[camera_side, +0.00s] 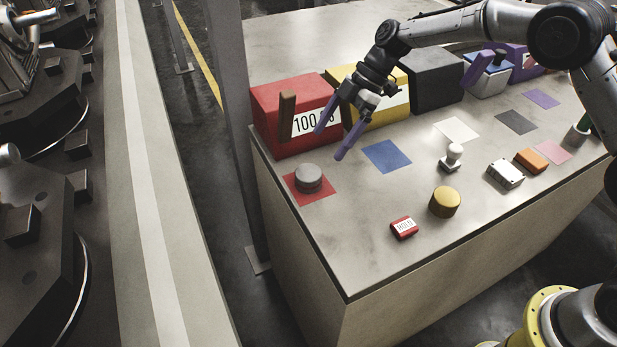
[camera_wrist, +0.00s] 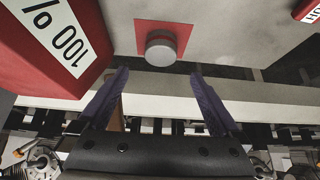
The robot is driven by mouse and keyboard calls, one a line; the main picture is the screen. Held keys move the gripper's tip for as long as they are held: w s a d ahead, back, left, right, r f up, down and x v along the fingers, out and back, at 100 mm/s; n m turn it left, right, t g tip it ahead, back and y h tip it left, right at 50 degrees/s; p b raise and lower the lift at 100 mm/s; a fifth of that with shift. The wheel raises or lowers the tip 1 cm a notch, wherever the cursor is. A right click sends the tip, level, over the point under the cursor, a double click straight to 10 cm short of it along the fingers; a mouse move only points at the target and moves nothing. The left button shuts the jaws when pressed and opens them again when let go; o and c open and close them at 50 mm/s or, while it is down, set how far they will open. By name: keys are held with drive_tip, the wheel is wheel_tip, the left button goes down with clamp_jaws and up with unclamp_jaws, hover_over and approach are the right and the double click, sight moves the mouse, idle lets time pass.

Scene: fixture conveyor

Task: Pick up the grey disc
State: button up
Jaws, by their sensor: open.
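The grey disc (camera_side: 308,178) is a short round puck lying on a red square (camera_side: 319,196) near the left end of the bench. It also shows in the wrist view (camera_wrist: 161,47) on the red square (camera_wrist: 181,29), beyond and between my fingertips. My gripper (camera_side: 330,138) has two purple fingers, spread apart and empty. It hangs above the bench, to the upper right of the disc in the side view, in front of the boxes. In the wrist view my gripper (camera_wrist: 160,75) shows a wide gap between its fingers. Nothing covers the disc.
A red box (camera_side: 287,107) labelled 100 stands close behind the disc, with yellow (camera_side: 392,110) and black (camera_side: 436,80) boxes beside it. The bench edge is close left of the disc.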

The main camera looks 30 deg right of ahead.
sight(309, 172)
drive_tip(key=x, duration=1)
drive_tip(key=shift+s+a+f, duration=0.1)
drive_tip(key=shift+a+f, duration=0.1)
drive_tip(key=shift+r, duration=0.1)
clamp_jaws()
